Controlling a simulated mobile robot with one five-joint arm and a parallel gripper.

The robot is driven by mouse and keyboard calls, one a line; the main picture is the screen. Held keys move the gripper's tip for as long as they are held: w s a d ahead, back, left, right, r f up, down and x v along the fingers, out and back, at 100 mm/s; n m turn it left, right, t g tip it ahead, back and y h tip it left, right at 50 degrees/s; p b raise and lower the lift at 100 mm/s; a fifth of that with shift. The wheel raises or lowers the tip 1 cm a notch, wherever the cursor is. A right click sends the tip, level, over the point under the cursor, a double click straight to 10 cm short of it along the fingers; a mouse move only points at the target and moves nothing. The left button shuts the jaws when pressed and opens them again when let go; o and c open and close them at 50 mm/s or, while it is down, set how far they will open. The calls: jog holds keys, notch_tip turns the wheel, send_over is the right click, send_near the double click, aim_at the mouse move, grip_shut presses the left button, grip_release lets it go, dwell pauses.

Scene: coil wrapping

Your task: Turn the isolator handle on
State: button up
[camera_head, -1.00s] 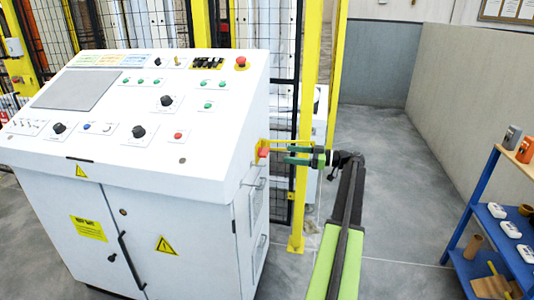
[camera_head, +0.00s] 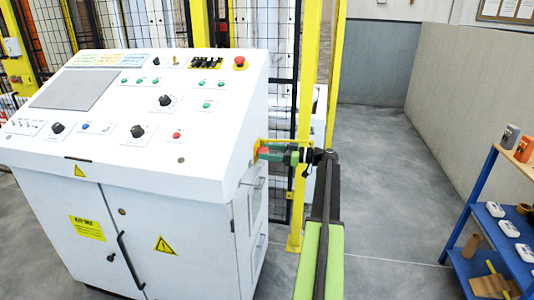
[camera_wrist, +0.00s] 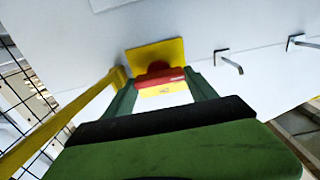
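The isolator handle (camera_wrist: 160,79) is a red bar with a yellow label below it, on a yellow plate (camera_wrist: 156,56) fixed to the white cabinet's side. In the head view the red handle (camera_head: 263,150) shows at the cabinet's right side. My gripper (camera_head: 270,154) is right at it, coming from the right. In the wrist view its green fingers stand apart, one at each side of the handle, with the handle at their tips. The gripper looks open; I cannot tell whether the fingertips touch the handle.
The white control cabinet (camera_head: 180,215) fills the left. A yellow post (camera_head: 305,130) and mesh fence stand close behind my gripper. Metal door handles (camera_wrist: 229,60) stick out to the right of the isolator. A blue shelf (camera_head: 470,215) is at far right; the floor between is clear.

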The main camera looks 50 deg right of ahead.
jog(key=c, duration=0.5)
jog(key=shift+a, duration=0.2)
jog(key=shift+d, duration=0.1)
jog(key=shift+m, duration=0.3)
jog(key=shift+d+f+m, duration=0.1)
jog(key=shift+f+m, duration=0.1)
jog(key=shift+m, duration=4.1)
jog(key=shift+d+f+m, duration=0.1)
jog(key=shift+f+m, duration=0.05)
jog(key=shift+m, duration=4.15)
jog(key=shift+b, duration=0.3)
